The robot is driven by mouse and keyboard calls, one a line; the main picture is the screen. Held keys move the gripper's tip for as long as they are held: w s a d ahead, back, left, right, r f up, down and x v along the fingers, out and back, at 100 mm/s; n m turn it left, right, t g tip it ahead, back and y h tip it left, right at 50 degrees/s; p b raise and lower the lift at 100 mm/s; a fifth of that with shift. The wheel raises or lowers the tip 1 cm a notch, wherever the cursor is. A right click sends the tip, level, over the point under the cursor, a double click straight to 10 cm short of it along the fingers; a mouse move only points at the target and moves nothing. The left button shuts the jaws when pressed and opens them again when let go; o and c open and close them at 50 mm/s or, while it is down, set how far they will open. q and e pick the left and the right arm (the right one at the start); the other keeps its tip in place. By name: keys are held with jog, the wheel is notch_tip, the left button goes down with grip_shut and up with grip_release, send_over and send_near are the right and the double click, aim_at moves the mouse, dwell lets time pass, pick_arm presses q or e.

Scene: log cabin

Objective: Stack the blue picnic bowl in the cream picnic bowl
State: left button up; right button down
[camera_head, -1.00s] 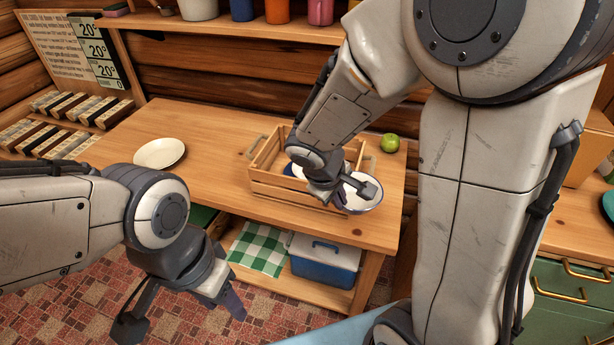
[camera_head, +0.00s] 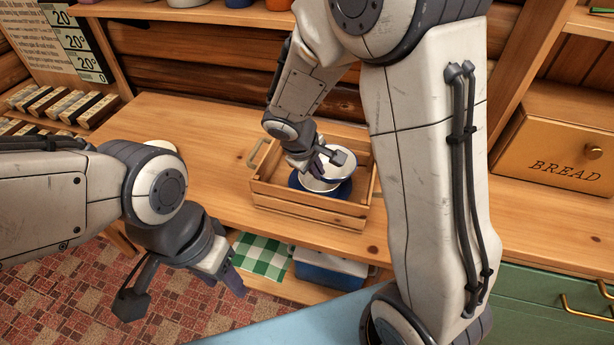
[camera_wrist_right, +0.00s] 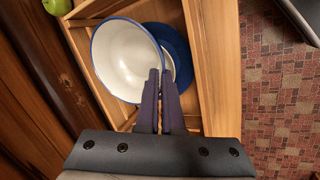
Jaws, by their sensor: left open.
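A bowl (camera_head: 342,158), white inside with a blue rim, is over the wooden crate. In the right wrist view this bowl (camera_wrist_right: 122,58) fills the upper left, its near rim at my fingertips. My right gripper (camera_head: 326,166) is shut on that rim; the fingers (camera_wrist_right: 160,75) show close together. A dark blue round dish (camera_wrist_right: 178,45) lies below, partly covered; I cannot tell whether it is a bowl or plate. A pale cream dish (camera_head: 162,146) stands on the table at the left, mostly hidden behind my left arm. My left gripper (camera_head: 185,292) is open and empty before the table.
The wooden crate (camera_head: 290,205) has slatted walls around the bowl and blue dish. The table left of it (camera_head: 215,150) is clear. A blue cooler (camera_head: 325,272) and checked cloth (camera_head: 262,255) are on the shelf below. A green apple (camera_wrist_right: 57,5) lies beside the crate.

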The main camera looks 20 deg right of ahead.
aim_at(332, 167)
jog(key=shift+w+a+f, duration=0.25)
jog(key=shift+w+f, duration=0.5)
jog(key=shift+f, duration=0.4)
jog(key=shift+w+a+f, duration=0.3)
jog(key=shift+w+f, duration=0.4)
jog(key=shift+f, duration=0.4)
jog(key=shift+w+a+f, duration=0.25)
jog(key=shift+w+f, duration=0.5)
jog(key=shift+f, duration=0.4)
jog(key=shift+f, duration=0.1)
jog(key=c, duration=1.1)
grip_release()
jog(key=shift+o, duration=0.2)
